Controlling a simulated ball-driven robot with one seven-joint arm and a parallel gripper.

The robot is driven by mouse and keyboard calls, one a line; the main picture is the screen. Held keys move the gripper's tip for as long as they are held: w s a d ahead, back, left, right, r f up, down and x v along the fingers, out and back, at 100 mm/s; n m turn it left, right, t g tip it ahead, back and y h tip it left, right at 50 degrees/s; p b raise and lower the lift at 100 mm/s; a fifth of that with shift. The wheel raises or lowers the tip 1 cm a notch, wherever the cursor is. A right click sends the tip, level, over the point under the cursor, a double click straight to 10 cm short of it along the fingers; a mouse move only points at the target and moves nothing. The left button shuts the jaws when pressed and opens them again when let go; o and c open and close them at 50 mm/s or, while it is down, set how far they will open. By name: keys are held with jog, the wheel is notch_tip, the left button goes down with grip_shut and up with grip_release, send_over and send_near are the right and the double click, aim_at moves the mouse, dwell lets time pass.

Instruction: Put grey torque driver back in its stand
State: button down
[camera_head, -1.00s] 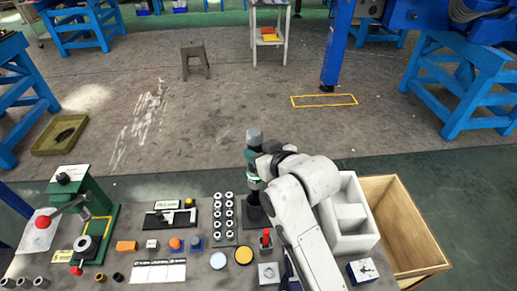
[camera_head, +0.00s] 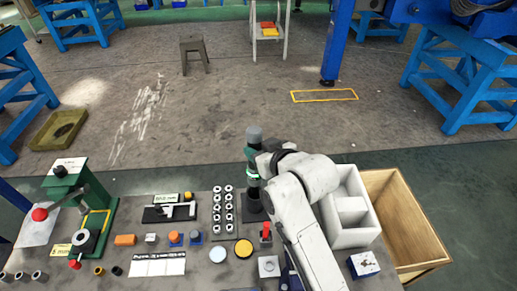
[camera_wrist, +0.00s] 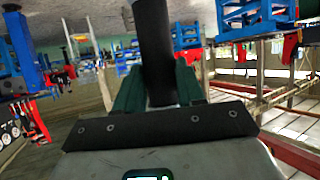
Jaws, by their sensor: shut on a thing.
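The grey torque driver (camera_head: 254,134) stands upright in the head view, its grey top above my gripper and a dark shaft below. My gripper (camera_head: 253,160) is shut around it from the right. In the wrist view the driver is a dark cylinder (camera_wrist: 154,45) between the green fingers (camera_wrist: 158,88). A black stand (camera_head: 254,208) is directly below the driver in the head view, at the back of the bench.
Left of the stand is a rack of several metal rings (camera_head: 222,210). A white divided box (camera_head: 350,218) and a wooden crate (camera_head: 408,225) are on the right. A red-topped part (camera_head: 265,232) is close in front. A green press (camera_head: 72,195) stands far left.

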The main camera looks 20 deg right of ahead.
jog(key=shift+f+b, duration=2.65)
jog(key=shift+f, duration=1.75)
jog(key=c, duration=0.9)
grip_release()
jog(key=o, duration=0.3)
jog(key=shift+f, duration=0.25)
jog(key=p+v, duration=0.4)
jog(key=v, duration=0.1)
jog(key=shift+r, duration=0.15)
jog(key=b+v, duration=0.1)
jog(key=v, duration=0.9)
jog(key=shift+s, duration=0.4)
